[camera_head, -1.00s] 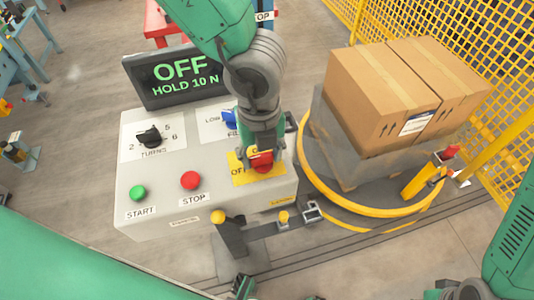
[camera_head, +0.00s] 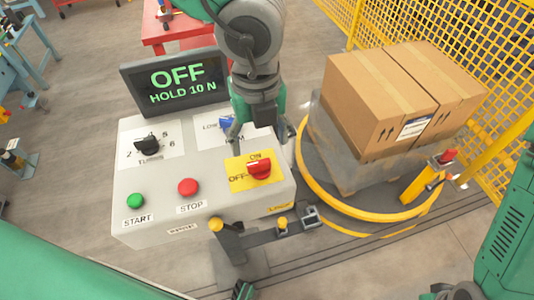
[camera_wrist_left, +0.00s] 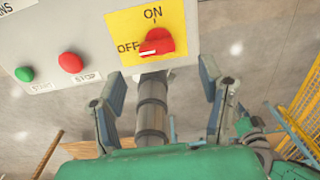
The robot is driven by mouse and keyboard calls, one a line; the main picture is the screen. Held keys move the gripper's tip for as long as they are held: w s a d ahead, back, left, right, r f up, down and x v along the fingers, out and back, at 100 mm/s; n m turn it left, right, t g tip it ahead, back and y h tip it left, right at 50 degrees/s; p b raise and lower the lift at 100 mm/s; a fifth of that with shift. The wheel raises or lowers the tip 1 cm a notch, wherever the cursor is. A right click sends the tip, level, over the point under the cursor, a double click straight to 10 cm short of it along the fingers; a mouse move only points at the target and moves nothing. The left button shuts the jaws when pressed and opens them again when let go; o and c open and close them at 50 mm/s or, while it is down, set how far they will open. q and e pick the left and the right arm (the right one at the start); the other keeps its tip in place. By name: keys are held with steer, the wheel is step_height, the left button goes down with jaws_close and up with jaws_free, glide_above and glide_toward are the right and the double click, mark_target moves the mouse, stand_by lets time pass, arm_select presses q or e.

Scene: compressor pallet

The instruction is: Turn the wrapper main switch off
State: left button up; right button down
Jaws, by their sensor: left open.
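The red main switch knob (camera_head: 260,169) sits on a yellow plate (camera_head: 239,181) marked ON and OFF, at the right front of the grey control panel (camera_head: 155,211). Its handle lies sideways, with its end toward the OFF mark; the knob also shows in the left wrist view (camera_wrist_left: 157,42). The display (camera_head: 175,82) reads OFF, HOLD 10 N in green. My left gripper (camera_head: 258,130) is open and empty, behind the knob and clear of it. In the left wrist view its two fingers (camera_wrist_left: 163,85) stand well apart. My right gripper is not clearly visible.
The panel also carries a black turns knob (camera_head: 149,144), a blue knob (camera_head: 227,122), a green START button (camera_head: 135,201) and a red STOP button (camera_head: 188,187). Cardboard boxes (camera_head: 395,90) stand on a yellow-ringed turntable (camera_head: 305,185) at right, before a yellow fence (camera_head: 465,40).

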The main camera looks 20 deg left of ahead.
mark_target(263, 163)
arm_select(q)
steer(key=r, duration=0.5)
steer(key=shift+w+d, duration=0.1)
steer(key=shift+d, duration=0.15)
steer(key=shift+f, duration=0.1)
